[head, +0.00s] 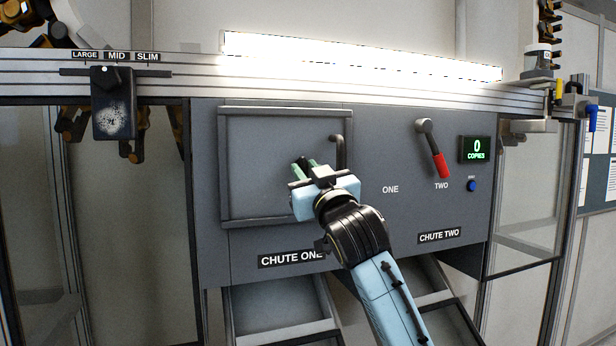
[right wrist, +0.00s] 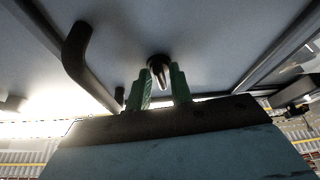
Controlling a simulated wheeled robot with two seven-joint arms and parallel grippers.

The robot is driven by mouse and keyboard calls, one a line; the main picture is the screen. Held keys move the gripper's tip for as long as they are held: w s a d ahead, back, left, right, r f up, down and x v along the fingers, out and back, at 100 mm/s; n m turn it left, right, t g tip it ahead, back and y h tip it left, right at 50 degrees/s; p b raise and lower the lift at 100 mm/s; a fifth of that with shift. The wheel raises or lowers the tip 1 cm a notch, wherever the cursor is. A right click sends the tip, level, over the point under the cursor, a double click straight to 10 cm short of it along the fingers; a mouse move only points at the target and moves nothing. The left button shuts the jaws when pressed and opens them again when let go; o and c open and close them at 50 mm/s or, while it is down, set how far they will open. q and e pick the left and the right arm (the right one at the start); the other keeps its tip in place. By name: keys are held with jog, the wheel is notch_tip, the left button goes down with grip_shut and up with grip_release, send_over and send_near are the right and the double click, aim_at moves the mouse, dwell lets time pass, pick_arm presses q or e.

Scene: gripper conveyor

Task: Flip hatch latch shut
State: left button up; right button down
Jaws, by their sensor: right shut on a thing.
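The hatch (head: 265,140) is a grey framed panel on the front of the dark grey machine, and it looks flush with its frame. A dark bent handle (head: 338,152) is at its right side; it also shows in the right wrist view (right wrist: 76,55). My right gripper (head: 304,164) is in front of the hatch, left of that handle. In the right wrist view its green fingers (right wrist: 163,88) are on either side of a small dark latch lever (right wrist: 158,68) and shut on it. The lever is mostly hidden in the head view. My left gripper is not in view.
Two chutes open below. A black slider block (head: 113,112) hangs on the rail at left.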

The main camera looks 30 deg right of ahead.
jog(key=shift+a+m+h, duration=0.1)
jog(key=shift+m+h, duration=0.9)
jog(key=shift+m, duration=0.8)
jog(key=c, duration=1.5)
grip_release()
jog(key=b+v, duration=0.4)
jog(key=v, duration=0.9)
jog(key=shift+s, duration=0.25)
